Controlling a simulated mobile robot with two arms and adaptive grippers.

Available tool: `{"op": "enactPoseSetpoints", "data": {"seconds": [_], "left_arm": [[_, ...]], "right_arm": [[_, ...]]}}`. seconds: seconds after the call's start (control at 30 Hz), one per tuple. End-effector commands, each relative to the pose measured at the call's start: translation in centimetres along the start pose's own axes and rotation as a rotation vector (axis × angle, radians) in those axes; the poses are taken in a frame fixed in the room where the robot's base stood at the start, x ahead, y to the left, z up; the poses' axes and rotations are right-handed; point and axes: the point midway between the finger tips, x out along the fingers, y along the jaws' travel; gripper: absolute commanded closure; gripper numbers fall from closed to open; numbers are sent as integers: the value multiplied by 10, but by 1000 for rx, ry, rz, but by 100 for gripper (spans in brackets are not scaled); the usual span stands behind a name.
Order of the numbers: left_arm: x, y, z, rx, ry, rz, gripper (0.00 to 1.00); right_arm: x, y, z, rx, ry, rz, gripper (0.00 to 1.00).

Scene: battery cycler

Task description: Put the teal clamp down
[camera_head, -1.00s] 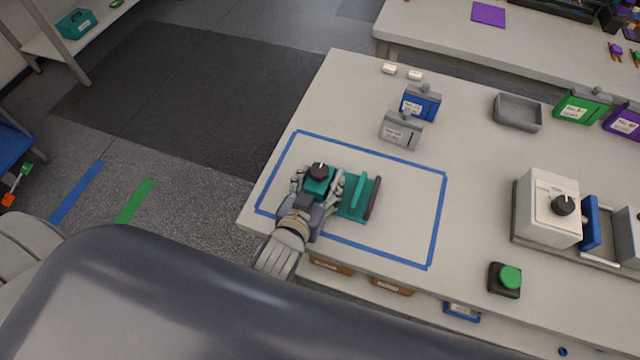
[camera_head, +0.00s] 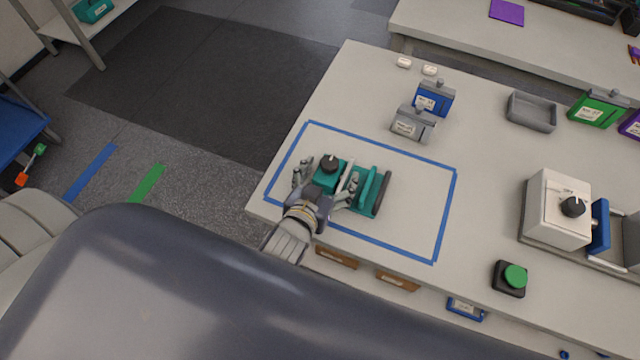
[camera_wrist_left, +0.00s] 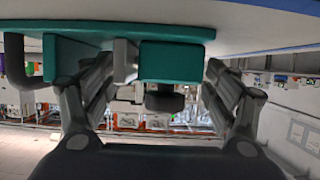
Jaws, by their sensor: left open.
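The teal clamp (camera_head: 366,190) stands on the table inside the blue tape outline, towards its left front part. It has a black knob on its left end and a dark bar on its right end. My left gripper (camera_head: 326,180) is open, with its fingers apart on either side of the clamp's knob end. In the left wrist view the clamp's teal block (camera_wrist_left: 170,62) lies between the spread fingers, with gaps beside it, and its base rests on the table surface. My right gripper is not in view.
The blue tape outline (camera_head: 447,215) is otherwise empty. Behind it stand a grey labelled fixture (camera_head: 410,125) and a blue one (camera_head: 434,99). A grey tray (camera_head: 531,112), a white device with a black knob (camera_head: 556,210) and a green button (camera_head: 514,276) are to the right.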

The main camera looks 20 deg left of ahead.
Motion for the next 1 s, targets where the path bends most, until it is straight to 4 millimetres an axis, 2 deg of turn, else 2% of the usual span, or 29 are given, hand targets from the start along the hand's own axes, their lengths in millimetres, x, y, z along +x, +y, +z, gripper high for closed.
{"op": "enactPoseSetpoints", "data": {"seconds": [0.4, 0.6, 0.8, 1.0], "left_arm": [[-74, 0, 4, -1, -5, -1, 20], [-102, 0, 3, -2, -4, 0, 20], [-115, 0, 2, 0, -3, -1, 20], [-117, 0, 1, 0, -2, -1, 20]], "right_arm": [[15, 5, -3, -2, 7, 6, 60], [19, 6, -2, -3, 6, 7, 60], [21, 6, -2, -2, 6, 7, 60], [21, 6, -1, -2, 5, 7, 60]]}}
